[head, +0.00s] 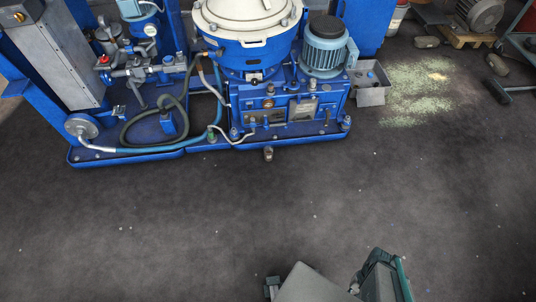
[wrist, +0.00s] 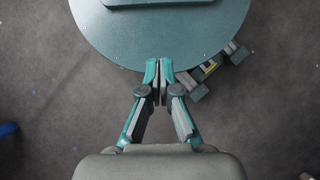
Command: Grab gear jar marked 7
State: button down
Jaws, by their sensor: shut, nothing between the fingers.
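In the head view only parts of my arm show at the bottom.
The blue separator skid (head: 255,143) spans the back, carrying a motor (head: 325,50), hoses and valves. A grey box (head: 371,85) sits at its right, beside scattered green granules (head: 415,95). A pallet (head: 465,37) stands farther right. The front floor is largely clear.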

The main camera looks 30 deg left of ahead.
jog(key=c, duration=1.9)
grip_release()
jog(key=o, duration=1.8)
jog(key=shift+c, duration=0.2)
